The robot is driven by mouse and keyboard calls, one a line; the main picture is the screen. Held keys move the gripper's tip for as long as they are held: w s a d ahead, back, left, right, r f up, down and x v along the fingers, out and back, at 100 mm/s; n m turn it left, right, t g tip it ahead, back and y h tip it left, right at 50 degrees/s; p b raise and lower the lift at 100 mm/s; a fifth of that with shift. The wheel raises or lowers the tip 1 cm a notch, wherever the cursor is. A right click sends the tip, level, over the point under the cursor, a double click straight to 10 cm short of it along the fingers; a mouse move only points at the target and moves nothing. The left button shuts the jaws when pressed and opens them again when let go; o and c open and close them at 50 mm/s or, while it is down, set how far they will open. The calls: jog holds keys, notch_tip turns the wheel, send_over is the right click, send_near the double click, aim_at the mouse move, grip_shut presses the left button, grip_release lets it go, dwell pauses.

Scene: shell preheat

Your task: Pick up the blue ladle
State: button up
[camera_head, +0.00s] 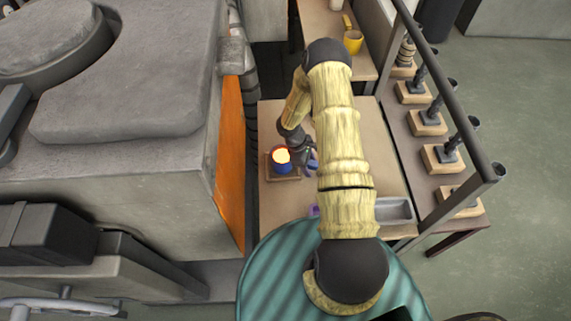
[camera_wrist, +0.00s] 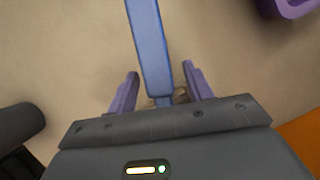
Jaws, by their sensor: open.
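The blue ladle (camera_head: 281,169) shows in the head view as a small blue bowl with glowing orange-yellow contents, on a square wooden base (camera_head: 270,176) on the bench. My gripper (camera_head: 311,163) is just right of the bowl, partly hidden by my arm. In the wrist view a long blue handle (camera_wrist: 148,45), which looks like the ladle's, runs from the top edge down between the two purple fingers of my gripper (camera_wrist: 160,70). The fingers are open, with a gap on each side of the handle. The bowl is out of the wrist view.
A purple object (camera_head: 313,211) lies nearer on the bench; a purple thing (camera_wrist: 292,8) also shows in the wrist view's top right corner. A grey metal tray (camera_head: 412,211) is at right. An orange-sided machine (camera_head: 229,150) stands close left.

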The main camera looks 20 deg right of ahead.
grip_shut()
jog(key=shift+r, duration=0.1)
notch_tip(320, 180, up, 10)
jog(key=shift+f+b, duration=0.1)
jog(key=shift+b, duration=0.5)
dwell(0.5)
jog(key=a+f+m+y, duration=0.1)
jog(key=a+m, duration=0.4)
jog(key=a, duration=0.1)
jog(key=w+a+f+m+g+y, duration=0.1)
jog(key=a+m+y, duration=0.1)
jog(key=a+m, duration=0.3)
jog(key=shift+w+a+f+m+g+y, duration=0.25)
jog(key=shift+w+a+m+g+y, duration=0.05)
jog(key=shift+a, duration=0.75)
